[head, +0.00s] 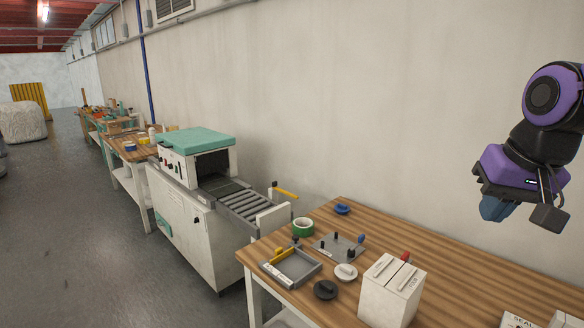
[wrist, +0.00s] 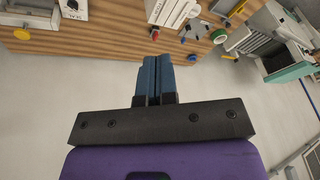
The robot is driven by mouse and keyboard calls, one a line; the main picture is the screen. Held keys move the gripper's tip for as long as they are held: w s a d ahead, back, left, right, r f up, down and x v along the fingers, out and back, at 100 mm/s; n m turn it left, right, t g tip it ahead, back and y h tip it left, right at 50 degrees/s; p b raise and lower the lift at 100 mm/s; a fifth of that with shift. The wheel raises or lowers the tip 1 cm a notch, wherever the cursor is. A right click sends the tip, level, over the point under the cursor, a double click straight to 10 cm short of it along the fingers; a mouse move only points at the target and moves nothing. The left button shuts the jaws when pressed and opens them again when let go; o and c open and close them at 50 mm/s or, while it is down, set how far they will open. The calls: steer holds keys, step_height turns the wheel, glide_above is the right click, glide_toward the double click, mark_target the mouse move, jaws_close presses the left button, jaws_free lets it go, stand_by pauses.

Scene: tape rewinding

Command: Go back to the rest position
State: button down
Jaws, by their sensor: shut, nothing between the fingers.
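My gripper (head: 494,208) hangs in the air at the right of the head view, above and behind the wooden table and apart from everything on it. It is purple and black with blue fingers. In the wrist view my gripper (wrist: 158,60) shows its blue fingers closed together with nothing between them. The fingers point toward the wooden table (wrist: 100,43), which lies some way off.
The wooden table (head: 455,262) bears a white box (head: 385,295), a green tape roll (head: 303,227), a grey tray (head: 290,268), a grey plate with pegs (head: 338,248) and small discs. A conveyor machine (head: 190,215) stands left of it. Open floor (head: 80,240) lies farther left.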

steer(key=s+r+n+t, duration=0.1)
steer(key=s+n, duration=0.1)
steer(key=s, duration=0.7)
steer(key=shift+s+r+h, duration=0.15)
steer(key=shift+s+h, duration=0.15)
steer(key=c, duration=1.8)
jaws_free()
